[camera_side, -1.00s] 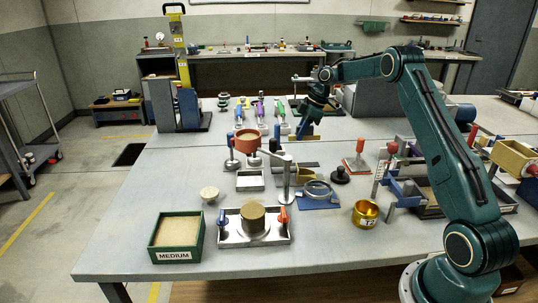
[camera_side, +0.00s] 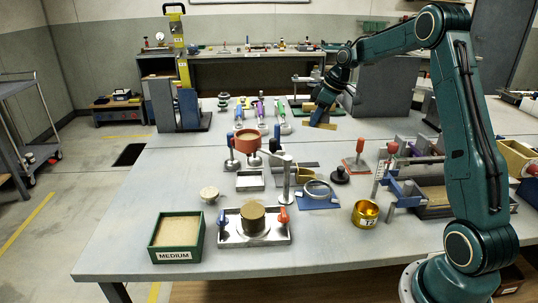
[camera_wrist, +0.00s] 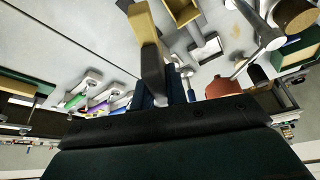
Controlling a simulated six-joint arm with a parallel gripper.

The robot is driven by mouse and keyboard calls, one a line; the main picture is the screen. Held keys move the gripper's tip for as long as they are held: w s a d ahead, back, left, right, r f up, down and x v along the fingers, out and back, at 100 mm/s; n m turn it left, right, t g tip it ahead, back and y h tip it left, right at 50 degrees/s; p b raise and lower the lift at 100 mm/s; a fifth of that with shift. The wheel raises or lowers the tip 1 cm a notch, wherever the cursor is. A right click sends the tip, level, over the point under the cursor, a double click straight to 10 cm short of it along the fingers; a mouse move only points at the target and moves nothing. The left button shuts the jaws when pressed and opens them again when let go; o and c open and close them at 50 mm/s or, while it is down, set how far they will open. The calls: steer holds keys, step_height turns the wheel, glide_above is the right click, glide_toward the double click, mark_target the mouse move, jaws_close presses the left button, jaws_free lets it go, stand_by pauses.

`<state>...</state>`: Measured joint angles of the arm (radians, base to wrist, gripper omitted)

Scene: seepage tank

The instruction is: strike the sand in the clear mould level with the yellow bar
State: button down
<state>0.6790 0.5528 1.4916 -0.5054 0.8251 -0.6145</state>
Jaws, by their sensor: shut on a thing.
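My gripper (camera_side: 319,114) is at the far middle of the table and is shut on the yellow bar (camera_side: 323,126). The bar sticks out beyond the fingers in the wrist view (camera_wrist: 143,24), where my gripper (camera_wrist: 153,80) hides its near part. The brown sand column (camera_side: 252,217) stands upright in the metal clamp tray (camera_side: 238,240), between a blue and a red knob, at the front of the table. The clear mould wall around it is too faint to make out. My gripper and the bar are well behind this tray, apart from it.
A green box of sand marked MEDIUM (camera_side: 178,241) stands left of the tray. An orange funnel on a stand (camera_side: 247,143) and a ring on a blue plate (camera_side: 318,196) lie between. A brass cup (camera_side: 365,214) is at right. Bare tabletop shows at front left.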

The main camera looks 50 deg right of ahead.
steer(key=w+a+r+m+h, duration=0.1)
steer(key=w+a+r+m, duration=0.15)
steer(key=a, duration=0.75)
steer(key=w+a+r+m+h, duration=0.1)
steer(key=w+a+r+m, duration=0.2)
steer(key=a, duration=0.7)
steer(key=s+a+f+n, duration=0.1)
steer(key=s+a+f, duration=0.1)
steer(key=f, duration=0.3)
steer(key=s+a+f+n, duration=0.1)
steer(key=s+a+f, duration=0.2)
steer(key=f, duration=0.2)
steer(key=s+a+f+n+y, duration=0.1)
steer(key=s+a+f, duration=0.1)
steer(key=f, duration=0.3)
steer(key=shift+s+a, duration=0.35)
steer(key=shift+a, duration=0.1)
steer(key=n, duration=0.1)
steer(key=w+a+r+n+y, duration=0.1)
steer(key=n, duration=0.1)
steer(key=w+a+n, duration=0.1)
steer(key=n, duration=0.1)
steer(key=shift+r+g+y, duration=0.3)
steer(key=shift+r+y, duration=0.1)
steer(key=shift+w+a+r+n+y, duration=0.2)
steer(key=shift+r+n, duration=0.15)
steer(key=shift+n, duration=0.3)
steer(key=shift+w+a+r+n+y, duration=0.1)
steer(key=shift+a+r+n+y, duration=0.15)
steer(key=shift+n, duration=0.35)
